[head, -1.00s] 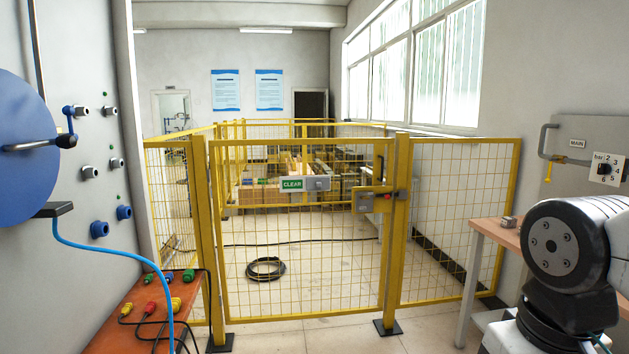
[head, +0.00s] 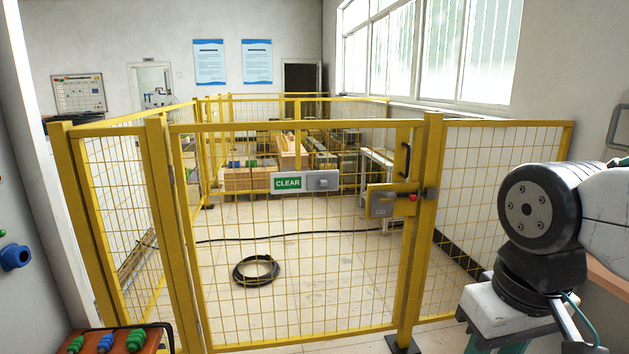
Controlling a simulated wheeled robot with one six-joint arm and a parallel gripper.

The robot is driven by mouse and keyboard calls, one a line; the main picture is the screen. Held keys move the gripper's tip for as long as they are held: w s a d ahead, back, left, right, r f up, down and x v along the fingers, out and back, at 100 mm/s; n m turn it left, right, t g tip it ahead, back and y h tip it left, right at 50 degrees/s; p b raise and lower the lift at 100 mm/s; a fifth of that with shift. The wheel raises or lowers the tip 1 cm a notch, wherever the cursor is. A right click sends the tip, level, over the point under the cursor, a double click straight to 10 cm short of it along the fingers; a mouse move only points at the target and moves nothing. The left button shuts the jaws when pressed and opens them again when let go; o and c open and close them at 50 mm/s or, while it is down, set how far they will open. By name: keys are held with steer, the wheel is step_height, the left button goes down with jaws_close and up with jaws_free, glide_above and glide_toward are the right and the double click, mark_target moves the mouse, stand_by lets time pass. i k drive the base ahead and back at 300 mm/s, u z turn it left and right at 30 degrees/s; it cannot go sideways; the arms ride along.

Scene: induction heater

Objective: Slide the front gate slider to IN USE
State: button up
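The yellow mesh front gate (head: 297,128) stands ahead of me and looks shut against its right post (head: 423,200). A sign slider on its upper middle shows the green word CLEAR (head: 287,183), with a grey sliding piece (head: 322,181) to the right of the word. The words IN USE do not show. A yellow and grey latch box (head: 383,203) with a small red part sits at the gate's right edge. A black pull handle (head: 405,160) is above the latch. Only links of my own arm show at the right; my gripper is not in view.
Inside the fence, a coiled black cable (head: 256,270) lies on the floor, with a cable run behind it. Part of a bench (head: 607,280) shows at the right. The floor before the gate is partly visible.

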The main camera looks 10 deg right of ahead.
mark_target(320, 181)
steer(key=i, duration=1.2)
